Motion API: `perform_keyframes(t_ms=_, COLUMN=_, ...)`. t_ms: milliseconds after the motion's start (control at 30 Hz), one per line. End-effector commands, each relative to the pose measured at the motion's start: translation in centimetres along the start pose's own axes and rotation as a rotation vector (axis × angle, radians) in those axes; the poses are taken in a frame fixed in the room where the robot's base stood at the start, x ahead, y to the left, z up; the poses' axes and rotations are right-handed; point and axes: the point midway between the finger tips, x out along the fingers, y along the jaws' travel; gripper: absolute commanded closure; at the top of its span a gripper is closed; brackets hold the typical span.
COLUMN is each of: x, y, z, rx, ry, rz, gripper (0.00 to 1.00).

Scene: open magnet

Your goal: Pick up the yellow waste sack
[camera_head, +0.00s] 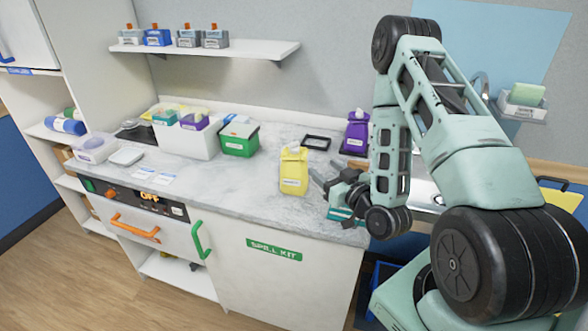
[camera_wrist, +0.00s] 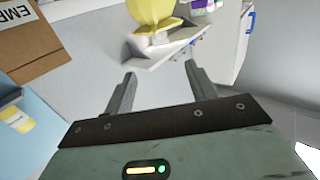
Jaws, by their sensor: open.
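The yellow waste sack (camera_head: 293,172) stands upright on the marble counter, near its front edge, with a pale label on its front. My gripper (camera_head: 322,173) is just to the right of the sack, low over the counter, its fingers apart and pointing towards it. In the wrist view my gripper (camera_wrist: 159,72) is open with nothing between the fingers. A yellow shape, apparently the sack (camera_wrist: 150,14), shows beyond the fingertips at the top edge, partly cut off. I cannot tell the exact gap between them.
A purple container (camera_head: 357,132) stands behind my gripper, near a black frame (camera_head: 316,142) lying flat. A green box (camera_head: 239,140) and a white bin (camera_head: 186,141) stand further left. A shelf (camera_head: 215,50) hangs above.

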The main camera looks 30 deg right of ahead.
Motion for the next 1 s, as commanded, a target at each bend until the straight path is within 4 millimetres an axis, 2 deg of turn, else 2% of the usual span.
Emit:
perform_keyframes(t_ms=233, x=2.5, y=0.1, z=0.4, rx=-0.002, ry=0.015, rz=0.002, gripper=0.44)
perform_keyframes(t_ms=667, x=5.0, y=0.1, z=0.5, rx=-0.002, ry=0.012, rz=0.004, gripper=0.44)
perform_keyframes(t_ms=867, x=7.1, y=0.1, z=0.3, rx=-0.001, ry=0.013, rz=0.003, gripper=0.44)
perform_keyframes(t_ms=1000, x=9.5, y=0.0, z=-0.4, rx=0.002, ry=0.007, rz=0.003, gripper=0.44)
